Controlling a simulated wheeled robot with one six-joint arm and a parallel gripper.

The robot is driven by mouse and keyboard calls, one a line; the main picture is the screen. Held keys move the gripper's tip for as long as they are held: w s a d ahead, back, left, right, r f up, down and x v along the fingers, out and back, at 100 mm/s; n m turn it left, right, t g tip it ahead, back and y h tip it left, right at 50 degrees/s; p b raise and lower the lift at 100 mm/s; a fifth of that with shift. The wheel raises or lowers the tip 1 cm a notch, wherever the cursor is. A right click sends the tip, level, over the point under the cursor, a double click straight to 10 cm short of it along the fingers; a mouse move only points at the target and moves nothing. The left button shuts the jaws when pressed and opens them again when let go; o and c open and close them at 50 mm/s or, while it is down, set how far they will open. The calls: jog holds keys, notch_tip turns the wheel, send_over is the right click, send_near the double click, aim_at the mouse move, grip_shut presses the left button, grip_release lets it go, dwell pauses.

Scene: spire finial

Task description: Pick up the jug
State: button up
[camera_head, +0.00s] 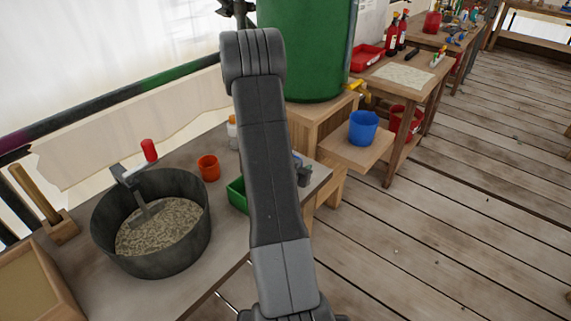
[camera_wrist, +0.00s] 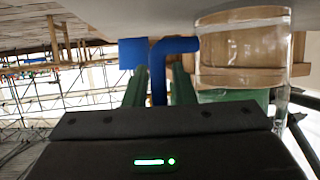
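The jug (camera_wrist: 243,70) is clear, with a blue handle (camera_wrist: 158,80), in the right half of the wrist view. That view looks upside down, with the grey bench surface along its top. My gripper (camera_wrist: 160,72) shows two dark green fingers on either side of the handle. The gaps beside the handle are very narrow, and I cannot tell whether the fingers touch it. The jug's base appears close to the bench surface; I cannot tell whether it touches. In the head view my arm hides the jug and my gripper.
On the bench stand a dark tub (camera_head: 105,225) of grey mix, an orange cup (camera_head: 209,168) and a green tray (camera_head: 237,194). A large green barrel (camera_head: 305,50) stands behind. A blue bucket (camera_head: 363,128) sits on a low wooden stand. The plank floor (camera_head: 450,200) at right is clear.

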jog(key=shift+c, duration=0.4)
grip_shut()
jog(key=shift+w+r, duration=0.1)
